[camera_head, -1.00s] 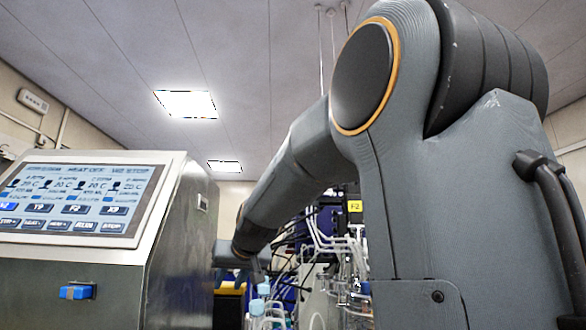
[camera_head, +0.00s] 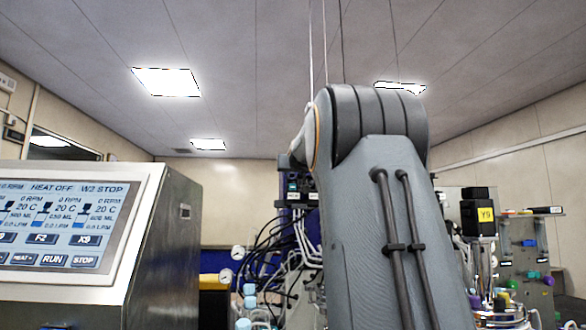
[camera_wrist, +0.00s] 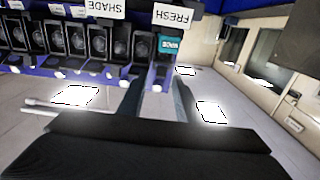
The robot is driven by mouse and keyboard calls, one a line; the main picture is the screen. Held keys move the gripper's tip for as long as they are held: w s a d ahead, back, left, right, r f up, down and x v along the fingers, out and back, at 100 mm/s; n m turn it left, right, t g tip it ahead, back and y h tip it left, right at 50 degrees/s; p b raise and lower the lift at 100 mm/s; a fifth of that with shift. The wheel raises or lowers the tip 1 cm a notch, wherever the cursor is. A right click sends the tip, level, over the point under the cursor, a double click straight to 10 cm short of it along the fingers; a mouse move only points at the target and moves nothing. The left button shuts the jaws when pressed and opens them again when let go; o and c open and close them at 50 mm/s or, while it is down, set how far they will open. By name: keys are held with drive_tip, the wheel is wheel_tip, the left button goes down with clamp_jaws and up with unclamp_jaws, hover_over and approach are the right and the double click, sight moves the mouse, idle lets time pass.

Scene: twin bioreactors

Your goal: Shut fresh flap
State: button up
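In the wrist view, which looks upside down, a white FRESH label (camera_wrist: 173,17) is at the top middle. A teal tag (camera_wrist: 170,45) and a dark unit (camera_wrist: 162,73) at the end of a row are beside it; I cannot tell whether a flap there is open or shut. In the head view my arm hides the gripper and the label.
In the head view, a steel console (camera_head: 165,245) stands left, and tubing (camera_head: 283,250) and lab equipment (camera_head: 525,255) stand behind and right of my arm.

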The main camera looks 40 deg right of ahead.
sight(292, 175)
drive_tip(key=shift+p+x, duration=0.8)
drive_tip(key=shift+x, duration=0.85)
drive_tip(key=shift+a, duration=0.1)
drive_tip(key=c, duration=0.7)
drive_tip(key=t+b, duration=0.1)
drive_tip(key=b, duration=0.4)
drive_tip(key=shift+f+b, duration=0.35)
drive_tip(key=t+b, duration=0.1)
drive_tip(key=b, duration=0.7)
drive_tip(key=shift+f+h, duration=0.15)
drive_tip(key=shift+h, duration=0.25)
drive_tip(key=t+b, duration=0.1)
drive_tip(key=b, duration=0.5)
drive_tip(key=t+h+b, duration=0.1)
drive_tip(key=b, duration=0.6)
drive_tip(key=shift+f+h, duration=0.2)
drive_tip(key=shift+h, duration=0.1)
drive_tip(key=shift+r+t+b, duration=0.1)
drive_tip(key=shift+t+b, duration=0.5)
drive_tip(key=shift+b, duration=1.25)
